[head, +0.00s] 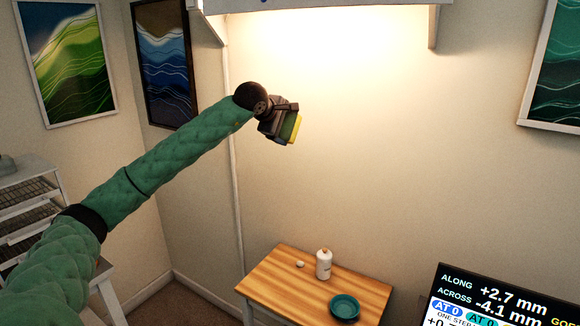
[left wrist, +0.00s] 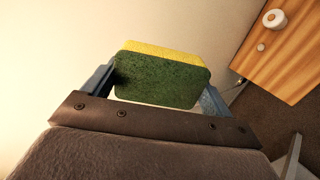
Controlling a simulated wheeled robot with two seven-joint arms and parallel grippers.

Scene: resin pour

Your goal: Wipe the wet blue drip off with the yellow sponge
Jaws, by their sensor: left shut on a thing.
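My left gripper (head: 290,124) is raised in front of the pale wall and is shut on the yellow sponge (head: 297,129). In the left wrist view the sponge (left wrist: 160,75) sits between the two fingers, with its dark green scouring side towards the camera and a yellow strip along its far edge. The sponge is held in the air, apart from the table and wall. I see no blue drip in either view. My right gripper is not in view.
A small wooden table (head: 290,290) stands below, with a white bottle (head: 323,264), a small white piece (head: 300,264) and a teal dish (head: 345,307). A screen (head: 500,300) stands at lower right. A rack (head: 28,205) is at left. Framed pictures hang on the walls.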

